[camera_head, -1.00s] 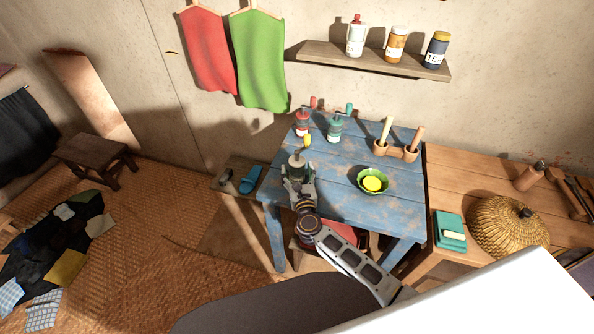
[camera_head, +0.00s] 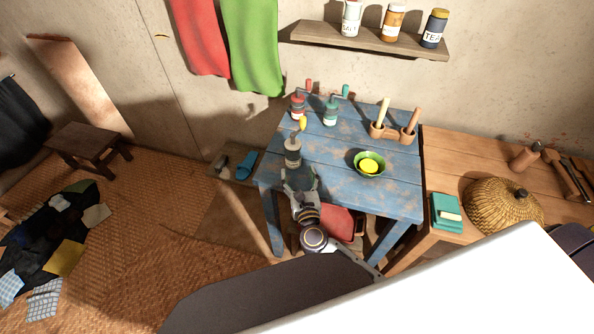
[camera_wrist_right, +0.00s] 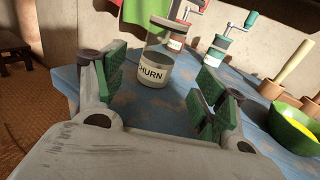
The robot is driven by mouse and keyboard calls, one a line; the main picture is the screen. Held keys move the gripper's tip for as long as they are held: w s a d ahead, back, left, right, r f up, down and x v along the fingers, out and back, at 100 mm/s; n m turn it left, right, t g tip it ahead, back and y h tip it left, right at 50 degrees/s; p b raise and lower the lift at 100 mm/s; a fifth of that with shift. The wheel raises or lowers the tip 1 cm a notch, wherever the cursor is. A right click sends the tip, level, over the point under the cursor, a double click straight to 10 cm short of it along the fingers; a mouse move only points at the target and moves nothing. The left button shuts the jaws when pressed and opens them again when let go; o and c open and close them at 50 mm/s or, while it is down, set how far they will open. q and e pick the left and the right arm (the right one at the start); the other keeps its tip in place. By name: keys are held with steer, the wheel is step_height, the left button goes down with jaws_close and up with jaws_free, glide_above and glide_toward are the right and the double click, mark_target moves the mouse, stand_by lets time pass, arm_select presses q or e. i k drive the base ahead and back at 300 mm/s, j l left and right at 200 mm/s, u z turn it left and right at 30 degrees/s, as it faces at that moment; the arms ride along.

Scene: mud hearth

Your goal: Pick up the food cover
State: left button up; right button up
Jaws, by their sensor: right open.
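The food cover is a woven straw dome (camera_head: 490,212) with a dark knob on top. It sits on the brown wooden table at the right in the head view, and my large white body part cuts close below it. My right gripper (camera_head: 298,175) is open and empty at the front left of the blue table, far to the left of the cover. Its two green-padded fingers show in the right wrist view (camera_wrist_right: 160,88), with a glass jar labelled "CHURN" (camera_wrist_right: 152,72) just beyond and between them. The cover is not in the wrist view. My left gripper is not in view.
The blue table (camera_head: 335,180) also holds red and green cranked jars, two mortars with pestles and a green bowl (camera_head: 369,163) with yellow contents. A teal box (camera_head: 446,212) stands left of the cover. A wooden mallet-like tool (camera_head: 525,157) lies behind it.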

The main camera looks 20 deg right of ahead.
mark_target(492, 204)
steer(key=z, duration=1.3)
